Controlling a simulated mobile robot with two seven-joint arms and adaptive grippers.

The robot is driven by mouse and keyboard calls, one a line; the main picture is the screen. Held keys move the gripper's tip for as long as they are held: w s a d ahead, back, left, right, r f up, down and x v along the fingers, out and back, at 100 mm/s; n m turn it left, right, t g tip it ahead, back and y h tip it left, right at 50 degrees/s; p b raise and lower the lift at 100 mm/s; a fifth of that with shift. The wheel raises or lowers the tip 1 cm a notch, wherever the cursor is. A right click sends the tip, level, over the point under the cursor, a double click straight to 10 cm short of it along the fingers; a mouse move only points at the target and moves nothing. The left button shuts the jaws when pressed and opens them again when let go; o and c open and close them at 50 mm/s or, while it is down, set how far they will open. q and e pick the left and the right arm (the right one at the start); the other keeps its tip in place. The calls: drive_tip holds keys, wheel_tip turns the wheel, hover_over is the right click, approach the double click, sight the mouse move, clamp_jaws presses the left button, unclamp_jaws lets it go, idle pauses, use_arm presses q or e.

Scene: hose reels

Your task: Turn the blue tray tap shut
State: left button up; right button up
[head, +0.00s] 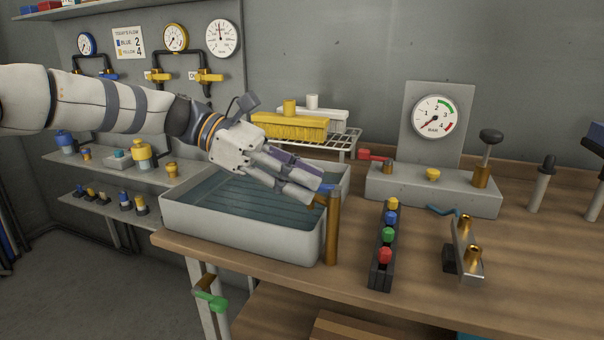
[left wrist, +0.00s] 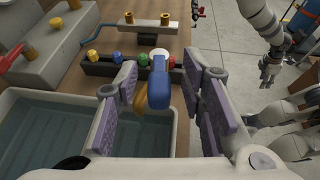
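The blue tray tap has a brass post (head: 332,235) at the right end of the water tray (head: 245,235). Its blue handle (left wrist: 159,85) shows in the left wrist view; in the head view my fingers partly hide it. My left gripper (head: 318,192) reaches over the tray from the left, with its fingertips at the top of the post. In the left wrist view its purple-padded fingers (left wrist: 165,105) are spread on both sides of the handle, with gaps. My right gripper (left wrist: 268,72) is small at the upper right of that view, away from the tap; its opening is unclear.
A black rack with coloured caps (head: 382,250) stands just right of the tap. Behind it is a gauge stand (head: 432,185) with a red lever. A bracket with brass fittings (head: 463,250) is further right. A wire rack (head: 335,147) stands behind the tray.

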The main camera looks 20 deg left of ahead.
use_arm(q)
clamp_jaws()
drive_tip(key=shift+w+f+m+g+b, duration=0.4)
drive_tip(key=shift+m+g+b, duration=0.1)
drive_tip(key=shift+g+b, duration=0.1)
drive_tip(key=shift+r+m+g, duration=0.3)
drive_tip(key=shift+g, duration=0.1)
drive_tip(key=shift+r, duration=0.1)
use_arm(e)
drive_tip(key=shift+s+f+g, duration=0.3)
drive_tip(key=shift+s+f, duration=0.45)
use_arm(q)
unclamp_jaws()
